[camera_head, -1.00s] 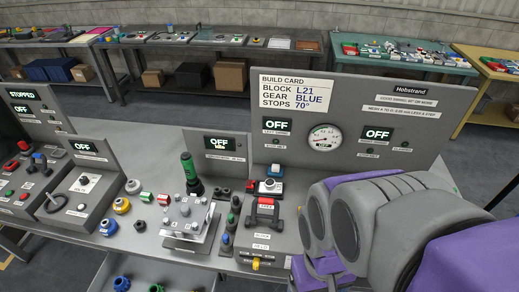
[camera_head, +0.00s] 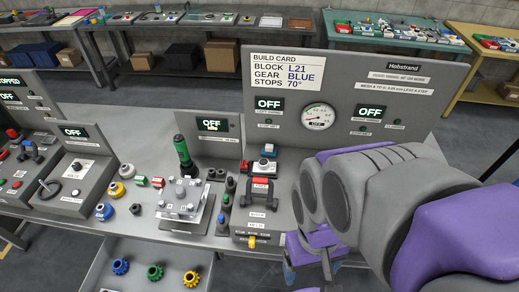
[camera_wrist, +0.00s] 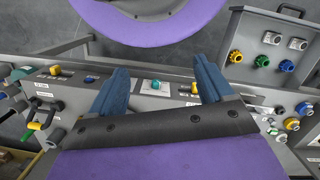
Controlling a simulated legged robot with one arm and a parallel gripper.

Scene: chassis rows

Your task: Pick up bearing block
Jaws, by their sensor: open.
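Two small grey blocks, one (camera_wrist: 272,38) and another (camera_wrist: 298,43), lie in the open drawer (camera_wrist: 243,28) at the upper right of the wrist view. They look like bearing blocks, but I cannot read any label on them. The build card (camera_head: 287,72) reads block L21, gear blue, stops 70°. My gripper (camera_wrist: 160,82) is open with nothing between its blue fingers, above the bench's front edge and left of the drawer in that view. In the head view my gripper (camera_head: 308,272) hangs at the lower right, partly hidden by my arm.
The drawer also holds blue (camera_head: 121,266), green (camera_head: 155,272) and yellow (camera_head: 191,279) gears. On the bench stand a metal fixture (camera_head: 186,200), a green-topped tool (camera_head: 183,152) and a red-handled device (camera_head: 261,190). Control panels line the back and left.

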